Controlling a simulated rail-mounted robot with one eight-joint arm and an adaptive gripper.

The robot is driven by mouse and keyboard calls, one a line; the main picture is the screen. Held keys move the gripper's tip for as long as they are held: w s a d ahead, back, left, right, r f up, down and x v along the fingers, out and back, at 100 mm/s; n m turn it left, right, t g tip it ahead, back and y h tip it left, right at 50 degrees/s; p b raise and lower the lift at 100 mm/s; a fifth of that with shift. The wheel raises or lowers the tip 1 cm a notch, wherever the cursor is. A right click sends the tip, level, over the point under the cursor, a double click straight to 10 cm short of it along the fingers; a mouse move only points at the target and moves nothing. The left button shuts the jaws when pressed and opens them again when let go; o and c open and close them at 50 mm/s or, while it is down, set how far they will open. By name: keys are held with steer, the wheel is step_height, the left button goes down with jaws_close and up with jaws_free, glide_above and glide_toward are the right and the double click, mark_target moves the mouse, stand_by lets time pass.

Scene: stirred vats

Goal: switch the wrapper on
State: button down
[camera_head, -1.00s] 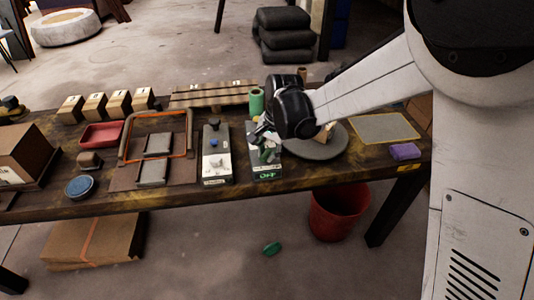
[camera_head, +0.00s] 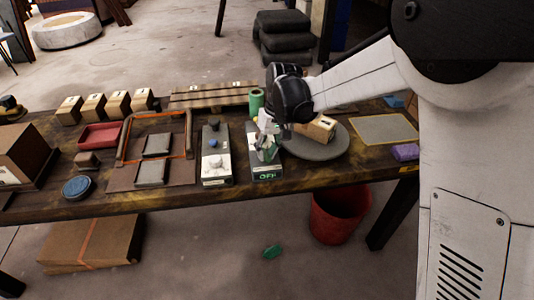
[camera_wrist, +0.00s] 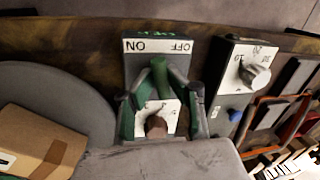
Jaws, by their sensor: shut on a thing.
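The wrapper's switch box (camera_head: 267,168) stands at the front edge of the table, with a green display that reads OFF. In the wrist view the box (camera_wrist: 130,65) carries ON and OFF labels, upside down, and a pale plate. My gripper (camera_head: 266,153) is down at this box. A dark brown knob (camera_wrist: 156,127) shows between the fingers. The grey round turntable (camera_head: 334,150) carries a cardboard box (camera_head: 316,127) to the right.
A second control box (camera_head: 215,165) with a dial and blue button stands close left. A green roll (camera_head: 257,101) stands behind. A purple block (camera_head: 405,152) lies at the right. A red bin (camera_head: 337,213) and a green piece (camera_head: 272,251) are on the floor.

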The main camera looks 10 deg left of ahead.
steer(key=n, duration=0.3)
steer(key=n+h, duration=0.1)
steer(key=n, duration=0.2)
steer(key=shift+a+g, duration=0.2)
steer(key=shift+g, duration=0.1)
steer(key=shift+s, duration=0.1)
stand_by(0.3)
steer(key=c, duration=1.7)
jaws_free()
steer(key=shift+r, duration=0.1)
steer(key=r, duration=0.4)
steer(key=w+r, duration=0.1)
steer(key=r, duration=0.2)
steer(key=w+d+r, duration=0.1)
steer(key=r, duration=0.3)
steer(key=shift+w+r, duration=0.1)
steer(key=shift+r, duration=0.2)
